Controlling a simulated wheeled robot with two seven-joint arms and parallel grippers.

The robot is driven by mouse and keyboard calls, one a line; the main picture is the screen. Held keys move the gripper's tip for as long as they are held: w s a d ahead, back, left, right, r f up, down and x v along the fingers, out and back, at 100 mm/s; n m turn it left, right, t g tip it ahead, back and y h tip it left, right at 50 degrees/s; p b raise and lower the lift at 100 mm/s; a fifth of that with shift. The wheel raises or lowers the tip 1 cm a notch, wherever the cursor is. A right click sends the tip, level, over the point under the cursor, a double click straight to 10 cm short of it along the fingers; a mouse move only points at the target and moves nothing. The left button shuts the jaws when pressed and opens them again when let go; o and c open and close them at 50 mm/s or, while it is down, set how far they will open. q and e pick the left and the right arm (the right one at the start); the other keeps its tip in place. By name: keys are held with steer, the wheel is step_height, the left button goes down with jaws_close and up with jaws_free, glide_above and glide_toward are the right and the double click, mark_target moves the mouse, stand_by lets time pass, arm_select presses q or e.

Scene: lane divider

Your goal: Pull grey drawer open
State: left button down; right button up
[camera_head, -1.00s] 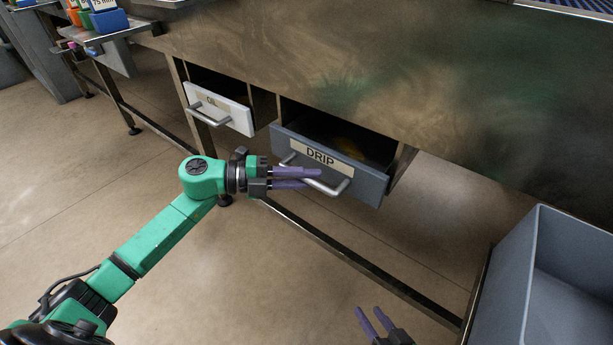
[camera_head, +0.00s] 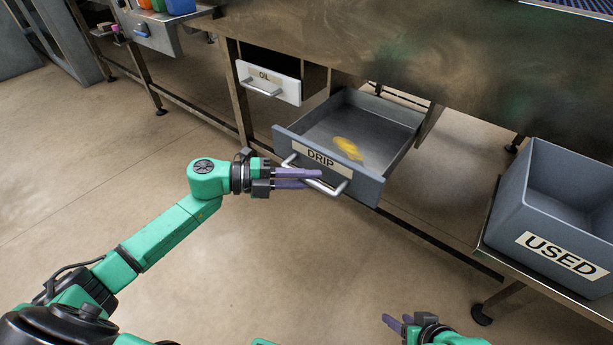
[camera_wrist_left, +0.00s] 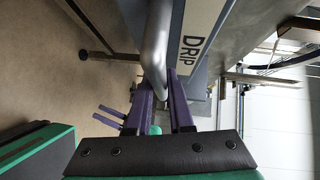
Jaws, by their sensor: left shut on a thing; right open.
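The grey drawer (camera_head: 372,188), labelled DRIP, stands well out from the bench in the head view, with its inside showing. A yellow item (camera_head: 348,148) lies on its floor. My left gripper (camera_head: 318,178) is shut on the drawer's silver bar handle (camera_head: 338,187). In the left wrist view the handle (camera_wrist_left: 155,45) passes between the purple fingers (camera_wrist_left: 165,100), beside the DRIP label. My right gripper (camera_head: 398,322) is open and empty at the bottom of the head view, apart from the drawer.
A white drawer (camera_head: 270,82) labelled OIL is to the left, slightly out. A grey bin (camera_head: 510,225) labelled USED stands on a low shelf at the right. Bench legs (camera_head: 240,100) flank the drawers. The floor in front is clear.

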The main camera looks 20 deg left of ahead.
arm_select(q)
steer(key=c, duration=0.8)
jaws_free()
steer(key=shift+a, duration=0.3)
steer(key=p+v, duration=0.2)
steer(key=v, duration=1.2)
arm_select(e)
steer(key=s+d+r+g+h, duration=0.2)
steer(key=s+d+r, duration=0.1)
steer(key=d+r, duration=0.1)
steer(key=shift+s+d+g, duration=0.2)
steer(key=shift+d+g, duration=0.2)
steer(key=shift+d, duration=0.05)
arm_select(q)
steer(key=shift+f, duration=0.1)
